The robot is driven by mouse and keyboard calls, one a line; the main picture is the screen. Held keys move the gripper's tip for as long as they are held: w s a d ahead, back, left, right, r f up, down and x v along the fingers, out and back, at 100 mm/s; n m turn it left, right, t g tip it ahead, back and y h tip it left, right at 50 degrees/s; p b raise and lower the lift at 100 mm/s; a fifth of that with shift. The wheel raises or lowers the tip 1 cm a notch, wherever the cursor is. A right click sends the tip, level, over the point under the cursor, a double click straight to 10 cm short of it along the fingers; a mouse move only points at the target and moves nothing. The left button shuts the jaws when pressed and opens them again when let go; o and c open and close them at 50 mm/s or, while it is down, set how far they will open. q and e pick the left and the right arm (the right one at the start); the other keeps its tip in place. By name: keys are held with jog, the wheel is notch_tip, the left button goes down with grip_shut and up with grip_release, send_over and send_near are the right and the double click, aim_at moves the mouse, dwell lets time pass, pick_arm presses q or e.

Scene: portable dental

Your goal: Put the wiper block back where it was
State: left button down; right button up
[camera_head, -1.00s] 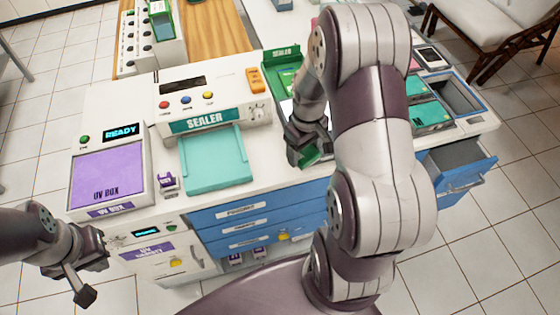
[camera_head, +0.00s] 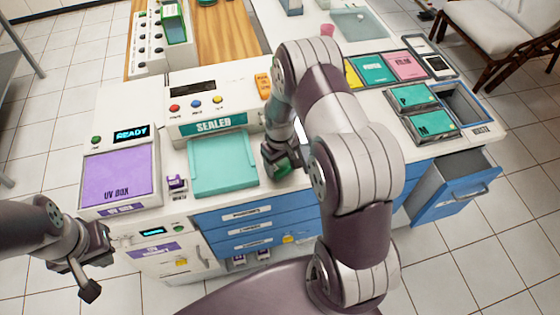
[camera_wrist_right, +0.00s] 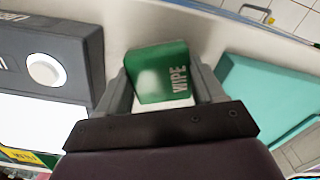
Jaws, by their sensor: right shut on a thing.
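The wiper block is a green block marked "WIPE" (camera_wrist_right: 163,72). In the right wrist view it sits between the fingers of my right gripper (camera_wrist_right: 158,95), which is shut on it. In the head view my right gripper (camera_head: 281,168) is over the white counter, just right of the teal sealer tray (camera_head: 222,163); only a little green of the block shows there. My left gripper (camera_head: 90,275) hangs at the lower left, away from the block, and its finger opening is unclear. My right arm hides part of the counter behind it.
The sealer (camera_head: 213,100) stands behind its tray, with the purple UV box (camera_head: 120,175) to the left. A small purple item (camera_head: 177,183) stands between them. Teal cases (camera_head: 415,97) lie on the right, above an open blue drawer (camera_head: 455,187).

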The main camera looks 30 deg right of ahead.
aim_at(280, 164)
jog(key=o, duration=0.8)
jog(key=shift+o, duration=0.7)
jog(key=shift+r, duration=0.1)
notch_tip(280, 164, up, 12)
jog(key=b, duration=0.2)
jog(key=s+a+r, duration=0.2)
jog(key=s+a, duration=0.2)
jog(key=s, duration=0.2)
jog(key=s+a+r+m+t, duration=0.1)
jog(key=s+a+r, duration=0.1)
jog(key=s+a, duration=0.2)
jog(key=s, duration=0.3)
jog(key=shift+s+m, duration=0.2)
jog(key=shift+m, duration=0.1)
